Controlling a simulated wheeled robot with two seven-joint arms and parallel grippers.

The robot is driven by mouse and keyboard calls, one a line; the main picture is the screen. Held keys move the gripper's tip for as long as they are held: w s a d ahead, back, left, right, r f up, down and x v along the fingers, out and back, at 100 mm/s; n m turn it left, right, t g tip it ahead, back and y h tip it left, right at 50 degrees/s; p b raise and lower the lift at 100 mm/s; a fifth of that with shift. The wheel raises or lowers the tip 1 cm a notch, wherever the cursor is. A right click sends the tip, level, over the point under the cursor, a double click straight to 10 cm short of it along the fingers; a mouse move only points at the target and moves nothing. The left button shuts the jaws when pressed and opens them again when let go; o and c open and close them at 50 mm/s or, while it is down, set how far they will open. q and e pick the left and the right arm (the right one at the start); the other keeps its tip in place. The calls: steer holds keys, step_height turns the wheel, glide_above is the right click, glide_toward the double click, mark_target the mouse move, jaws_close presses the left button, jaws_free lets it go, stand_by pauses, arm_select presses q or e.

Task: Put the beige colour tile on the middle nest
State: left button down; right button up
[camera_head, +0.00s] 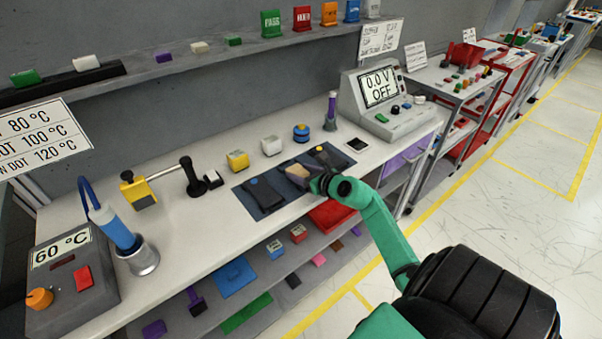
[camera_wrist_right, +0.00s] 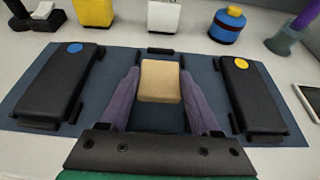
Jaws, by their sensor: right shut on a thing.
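The beige colour tile (camera_wrist_right: 160,88) is between the two purple-grey fingers of my right gripper (camera_wrist_right: 160,76), which is shut on it. In the head view the tile (camera_head: 296,171) shows over the middle of the dark blue mat (camera_head: 240,192). A black block with a blue dot (camera_wrist_right: 62,82) lies to its left and one with a yellow dot (camera_wrist_right: 253,92) to its right. The tile is over the middle place between them. A small black stop (camera_wrist_right: 160,50) shows just behind it. Whether the tile touches the nest cannot be told. My left gripper is out of view.
Behind the mat stand a yellow block (camera_head: 237,160), a white block (camera_head: 271,146) and a blue round item (camera_head: 301,133). A grey meter (camera_head: 384,104) stands to the right. A blue-handled tool in a metal cup (camera_head: 143,260) is at the left.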

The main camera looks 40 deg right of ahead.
steer(key=shift+f, duration=0.15)
steer(key=o, duration=1.4)
steer(key=shift+c, duration=0.2)
steer(key=shift+s+r, duration=0.15)
steer(key=shift+r, duration=0.1)
steer(key=v, duration=1.1)
steer(key=shift+s+r+b, duration=0.15)
steer(key=shift+s+b, duration=0.25)
steer(key=shift+a, duration=0.1)
